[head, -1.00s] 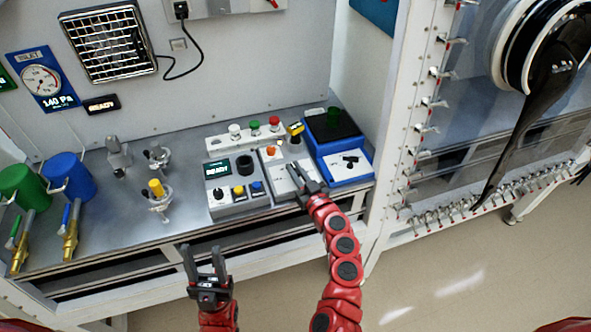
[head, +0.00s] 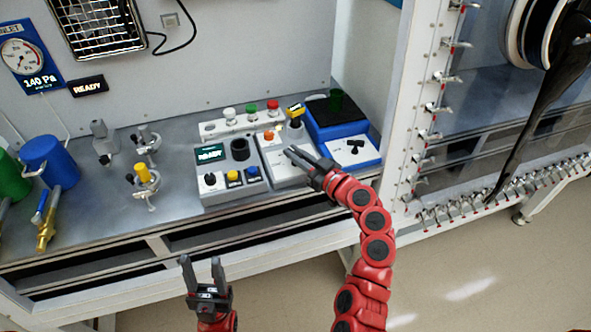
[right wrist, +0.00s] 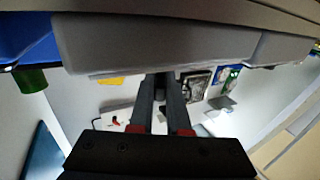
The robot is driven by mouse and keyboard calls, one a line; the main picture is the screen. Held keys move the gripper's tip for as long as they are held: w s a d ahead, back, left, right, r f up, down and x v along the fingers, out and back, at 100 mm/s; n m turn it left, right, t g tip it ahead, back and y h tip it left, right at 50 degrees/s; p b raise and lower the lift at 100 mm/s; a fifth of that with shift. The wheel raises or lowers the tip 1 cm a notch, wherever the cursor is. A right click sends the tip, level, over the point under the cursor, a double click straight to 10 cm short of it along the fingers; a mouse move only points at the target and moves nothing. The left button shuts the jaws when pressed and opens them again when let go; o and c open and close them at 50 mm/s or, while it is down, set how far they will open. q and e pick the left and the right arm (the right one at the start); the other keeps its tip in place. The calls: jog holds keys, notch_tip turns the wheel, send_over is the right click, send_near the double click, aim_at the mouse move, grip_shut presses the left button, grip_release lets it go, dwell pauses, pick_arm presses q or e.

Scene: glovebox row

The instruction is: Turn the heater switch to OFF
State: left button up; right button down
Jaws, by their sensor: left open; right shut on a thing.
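A grey box with a white top panel (head: 281,172) and an orange button (head: 268,135) stands on the bench in the head view. My right gripper (head: 295,153) reaches onto this panel. Its fingers are close together, and the right wrist view shows a small dark knob (right wrist: 159,92) between the tips, against the grey box. The knob is mostly hidden by the fingers, and I cannot read any heater label or its setting. My left gripper (head: 201,264) is open and empty, in front of the bench and low in the head view.
Left of the box is a grey controller (head: 232,190) with a READY screen, knob and buttons. Right of it is a blue-and-white device (head: 352,150) with a black knob. Clamps and a blue container (head: 48,160) stand further left. A white frame post (head: 395,110) rises at the right.

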jog(key=shift+f+n+g+y+b, duration=0.2)
jog(key=shift+n+g+y+b, duration=0.5)
jog(key=shift+b, duration=1.3)
jog(key=shift+f+n+g+y+b, duration=0.2)
jog(key=shift+n+g+y+b, duration=0.5)
jog(key=shift+b, duration=1.3)
jog(key=shift+r+g+b, duration=0.25)
jog(key=shift+g+b, duration=0.35)
jog(key=shift+b, duration=0.2)
jog(key=shift+r, duration=0.1)
jog(key=c, duration=0.9)
grip_release()
jog(key=shift+d, duration=0.1)
jog(key=b+v, duration=0.1)
jog(key=v, duration=1.6)
jog(key=shift+s+b, duration=0.1)
jog(key=shift+b, duration=0.2)
jog(key=shift+d, duration=0.15)
